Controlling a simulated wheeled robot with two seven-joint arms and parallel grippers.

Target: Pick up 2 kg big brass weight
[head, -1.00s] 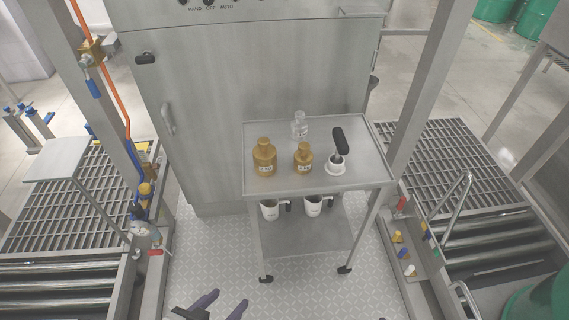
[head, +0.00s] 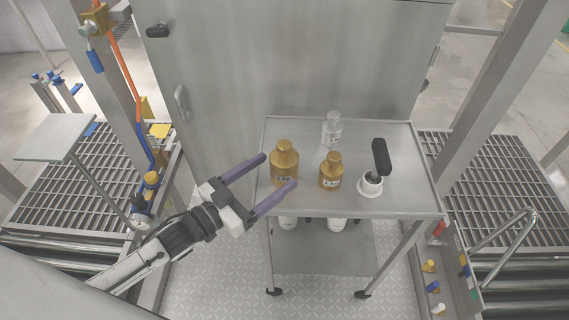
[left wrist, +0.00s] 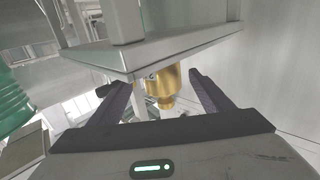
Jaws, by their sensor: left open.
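The big brass weight (head: 284,163), with a white label, stands upright at the left side of the cart's top shelf. A smaller brass weight (head: 331,172) stands to its right. My left gripper (head: 278,172) comes in from the left, open and empty, with its two purple-grey fingers pointing at the big weight. In the left wrist view, which looks upside down, brass (left wrist: 163,84) shows beyond and between the open fingers. I cannot tell whether the fingertips reach past its sides. My right gripper is not in view.
The steel cart's top shelf (head: 410,190) has a raised edge near my fingers. White cups sit on the lower shelf. A steel cabinet (head: 230,90) stands behind.

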